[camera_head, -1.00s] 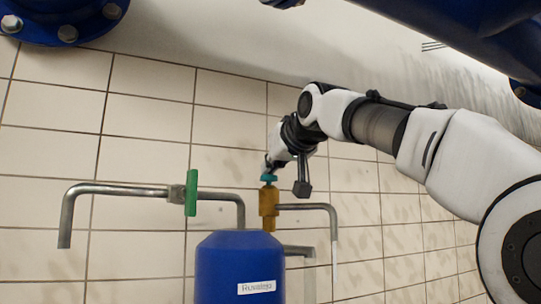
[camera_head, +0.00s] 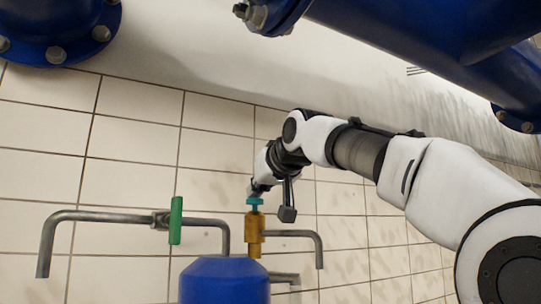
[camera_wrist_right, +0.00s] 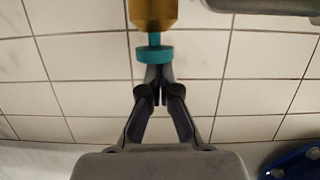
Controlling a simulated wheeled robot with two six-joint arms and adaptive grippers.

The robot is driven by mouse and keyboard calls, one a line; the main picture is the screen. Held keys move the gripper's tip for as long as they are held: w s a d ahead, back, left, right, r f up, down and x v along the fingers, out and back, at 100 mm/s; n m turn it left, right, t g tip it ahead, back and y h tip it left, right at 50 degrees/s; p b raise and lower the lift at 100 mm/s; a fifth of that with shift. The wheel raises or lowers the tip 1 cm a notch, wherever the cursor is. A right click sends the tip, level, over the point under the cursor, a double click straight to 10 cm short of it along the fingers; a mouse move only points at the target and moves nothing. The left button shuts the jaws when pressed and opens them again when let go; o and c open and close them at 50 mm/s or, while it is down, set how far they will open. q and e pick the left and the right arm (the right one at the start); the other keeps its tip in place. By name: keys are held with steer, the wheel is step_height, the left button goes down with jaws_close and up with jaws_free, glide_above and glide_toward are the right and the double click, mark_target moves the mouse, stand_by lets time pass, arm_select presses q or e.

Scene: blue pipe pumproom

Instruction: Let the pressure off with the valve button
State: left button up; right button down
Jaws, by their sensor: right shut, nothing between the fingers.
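The valve button is a teal disc (camera_head: 255,201) on a short stem on top of a brass valve body (camera_head: 255,235). The right wrist view shows the teal button (camera_wrist_right: 154,54) below the brass body (camera_wrist_right: 153,13), as that view is turned over. My right gripper (camera_wrist_right: 155,80) is shut and empty, its fingertips at the button's outer face; I cannot tell whether they press it. In the head view my right gripper (camera_head: 254,190) is just above the button, small and partly hidden by its own wrist. My left gripper is not in view.
A blue tank (camera_head: 225,281) stands below the valve. A grey pipe with a green lever handle (camera_head: 176,221) runs to the left, and another grey pipe (camera_head: 300,234) bends down at the right. Large blue flanged pipes (camera_head: 420,35) hang overhead. A tiled wall is behind.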

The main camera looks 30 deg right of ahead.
mark_target(256, 202)
step_height(256, 202, up, 3)
steer(key=shift+w+r+p, duration=0.1)
steer(key=shift+p, duration=1.15)
steer(key=shift+r, duration=0.15)
arm_select(q)
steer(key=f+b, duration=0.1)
steer(key=b, duration=0.2)
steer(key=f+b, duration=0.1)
steer(key=b, duration=0.2)
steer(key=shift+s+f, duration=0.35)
arm_select(e)
steer(key=v, duration=1)
steer(key=shift+s, duration=0.2)
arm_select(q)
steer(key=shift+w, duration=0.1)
arm_select(e)
steer(key=shift+w, duration=0.2)
steer(key=shift+s, duration=0.15)
